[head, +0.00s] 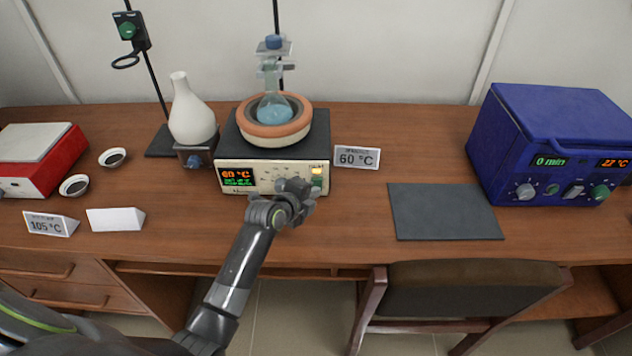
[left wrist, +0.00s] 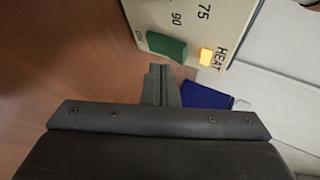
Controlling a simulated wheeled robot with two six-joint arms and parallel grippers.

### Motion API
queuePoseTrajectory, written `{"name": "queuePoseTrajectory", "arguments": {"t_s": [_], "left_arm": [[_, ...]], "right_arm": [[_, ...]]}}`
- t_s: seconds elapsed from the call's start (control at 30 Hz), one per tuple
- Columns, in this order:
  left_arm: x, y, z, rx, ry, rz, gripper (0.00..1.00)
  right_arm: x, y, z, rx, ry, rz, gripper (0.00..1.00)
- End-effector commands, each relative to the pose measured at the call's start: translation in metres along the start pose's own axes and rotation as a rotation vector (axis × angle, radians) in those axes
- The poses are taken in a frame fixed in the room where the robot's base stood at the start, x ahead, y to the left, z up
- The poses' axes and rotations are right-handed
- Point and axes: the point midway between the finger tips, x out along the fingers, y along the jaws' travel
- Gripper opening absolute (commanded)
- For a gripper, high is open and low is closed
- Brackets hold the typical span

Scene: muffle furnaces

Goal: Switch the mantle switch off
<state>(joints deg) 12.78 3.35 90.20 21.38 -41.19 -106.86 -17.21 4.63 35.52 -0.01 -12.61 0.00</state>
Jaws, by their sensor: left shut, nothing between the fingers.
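The heating mantle (head: 240,150) stands at the back middle of the table, with a flask of blue liquid (head: 274,108) in its orange-rimmed bowl. Its cream front panel (head: 250,191) has a display reading 60 °C. The green mantle switch (left wrist: 166,46) shows in the left wrist view, beside a lit orange lamp (left wrist: 206,57) marked HEAT. My left gripper (head: 298,186) is in front of the panel's right part and hides some of it. In the left wrist view its shut, empty fingers (left wrist: 160,70) point at the switch; whether they touch it I cannot tell. My right gripper is not in view.
A sign reading 60 °C (head: 357,158) stands right of the mantle. A white round flask (head: 191,115) is at its left. A red device (head: 40,165) is at the left.

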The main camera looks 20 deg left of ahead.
Motion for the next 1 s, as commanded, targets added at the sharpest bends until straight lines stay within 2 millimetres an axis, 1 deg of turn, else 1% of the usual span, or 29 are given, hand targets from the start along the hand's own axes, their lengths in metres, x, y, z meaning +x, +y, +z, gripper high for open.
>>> {"name": "queuePoseTrajectory", "arguments": {"t_s": [0.23, 0.5, 1.0], "left_arm": [[0.0007, -0.0004, 0.0005, 0.0, 0.0, 0.0, 0.0], [0.0059, -0.0041, 0.0045, 0.0, 0.0, 0.0, 0.0], [0.0071, -0.0053, 0.0053, 0.0, 0.0, 0.0, 0.0]], "right_arm": [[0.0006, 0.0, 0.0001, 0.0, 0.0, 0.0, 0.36], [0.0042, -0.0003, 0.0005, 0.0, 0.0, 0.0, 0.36], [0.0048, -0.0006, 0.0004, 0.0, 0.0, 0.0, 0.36]]}}
